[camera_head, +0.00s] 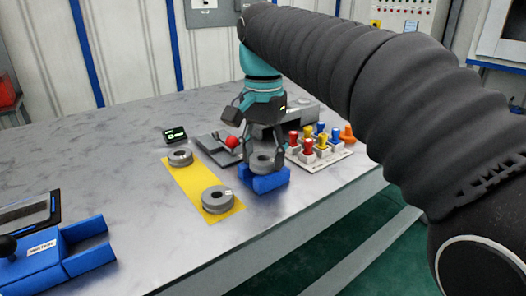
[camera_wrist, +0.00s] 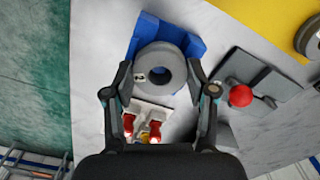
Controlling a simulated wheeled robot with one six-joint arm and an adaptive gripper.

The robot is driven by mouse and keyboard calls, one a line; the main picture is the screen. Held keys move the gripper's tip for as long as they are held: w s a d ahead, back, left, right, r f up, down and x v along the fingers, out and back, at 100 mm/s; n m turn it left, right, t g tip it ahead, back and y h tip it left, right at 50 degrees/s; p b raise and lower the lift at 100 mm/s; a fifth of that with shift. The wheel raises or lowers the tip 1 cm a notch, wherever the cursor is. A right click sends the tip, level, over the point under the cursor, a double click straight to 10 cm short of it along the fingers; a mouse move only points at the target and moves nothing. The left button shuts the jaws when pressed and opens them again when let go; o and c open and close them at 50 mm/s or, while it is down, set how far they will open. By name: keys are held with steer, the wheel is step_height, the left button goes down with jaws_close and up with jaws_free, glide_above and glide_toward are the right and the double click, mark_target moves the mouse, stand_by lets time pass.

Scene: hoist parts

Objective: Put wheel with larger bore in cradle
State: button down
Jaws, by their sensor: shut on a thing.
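A grey wheel (camera_head: 262,164) with a round bore sits at the blue cradle (camera_head: 265,184). My gripper (camera_head: 263,153) points down over the cradle and is shut on this wheel. In the wrist view, the wheel (camera_wrist: 149,87) lies between the two fingers of my gripper (camera_wrist: 160,74), with the blue cradle (camera_wrist: 196,46) around its far side. I cannot tell whether the wheel rests fully on the cradle. Two other grey wheels lie on the yellow mat (camera_head: 193,181): one at the back (camera_head: 180,157) and one at the front (camera_head: 217,199).
A grey plate with a red ball knob (camera_head: 232,142) stands just left of the cradle. A white board with red, blue and yellow pieces (camera_head: 318,153) is to the right. The table's right edge is near the cradle.

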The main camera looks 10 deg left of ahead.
steer(key=shift+f, duration=0.2)
stand_by(0.4)
steer(key=shift+c, duration=1.3)
jaws_free()
steer(key=shift+r+p, duration=0.7)
steer(key=shift+r, duration=2.9)
